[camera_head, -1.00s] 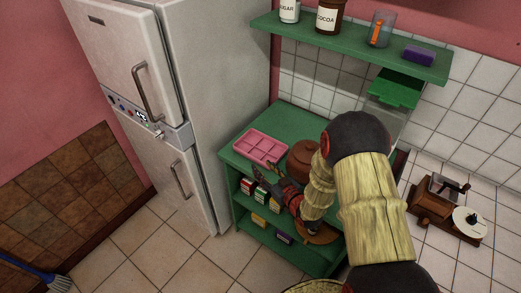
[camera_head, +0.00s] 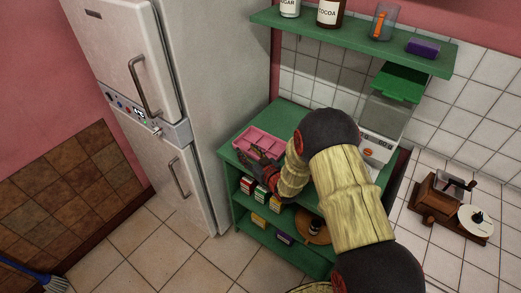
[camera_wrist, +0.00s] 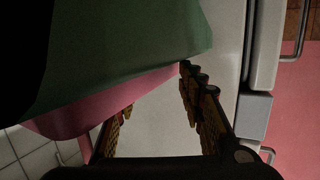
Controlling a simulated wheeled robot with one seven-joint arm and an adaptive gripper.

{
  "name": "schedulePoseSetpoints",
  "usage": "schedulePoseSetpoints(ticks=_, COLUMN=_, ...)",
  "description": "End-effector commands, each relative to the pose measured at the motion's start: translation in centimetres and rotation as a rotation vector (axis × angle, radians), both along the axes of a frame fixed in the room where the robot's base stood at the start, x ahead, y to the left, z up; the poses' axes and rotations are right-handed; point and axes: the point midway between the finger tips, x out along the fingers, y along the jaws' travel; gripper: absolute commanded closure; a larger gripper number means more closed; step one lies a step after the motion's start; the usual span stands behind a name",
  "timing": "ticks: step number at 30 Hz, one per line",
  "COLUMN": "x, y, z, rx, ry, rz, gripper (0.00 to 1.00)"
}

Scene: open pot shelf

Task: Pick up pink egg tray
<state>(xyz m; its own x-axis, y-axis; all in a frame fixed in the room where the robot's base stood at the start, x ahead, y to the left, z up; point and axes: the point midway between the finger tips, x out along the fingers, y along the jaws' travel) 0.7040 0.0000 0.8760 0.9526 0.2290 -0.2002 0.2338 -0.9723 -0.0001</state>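The pink egg tray (camera_head: 259,136) lies on the green shelf unit's top, near the fridge. It has several compartments, and my arm and gripper hide its near right part. My gripper (camera_head: 257,156) is at the tray's near edge. In the wrist view, which looks upside down, the tray's side (camera_wrist: 95,112) runs along the green top. My gripper (camera_wrist: 155,115) shows its two fingers wide apart there, with nothing clamped between them. The right-hand fingertip is close to the tray's end; I cannot tell whether it touches.
The white fridge (camera_head: 225,90) stands close on the left. Small boxes (camera_head: 260,193) sit on the shelf below the top (camera_head: 290,112). A wall shelf (camera_head: 350,34) with jars hangs above. A scale-like appliance (camera_head: 378,147) is behind my arm. A grinder (camera_head: 440,195) stands at right.

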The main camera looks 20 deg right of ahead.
Motion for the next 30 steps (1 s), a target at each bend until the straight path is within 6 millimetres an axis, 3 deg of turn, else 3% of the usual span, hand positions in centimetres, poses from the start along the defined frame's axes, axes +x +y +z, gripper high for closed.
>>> schedulePoseSetpoints(ticks=6, x=0.08, y=0.0, z=0.07, rx=0.0, ry=0.0, rz=0.0, gripper=0.62)
schedulePoseSetpoints(ticks=26, x=0.01, y=-0.01, z=-0.02, rx=0.001, ry=0.001, rz=0.0, gripper=0.99)
schedulePoseSetpoints(ticks=30, x=-0.01, y=-0.01, z=-0.07, rx=0.0, ry=0.002, rz=0.0, gripper=1.0)
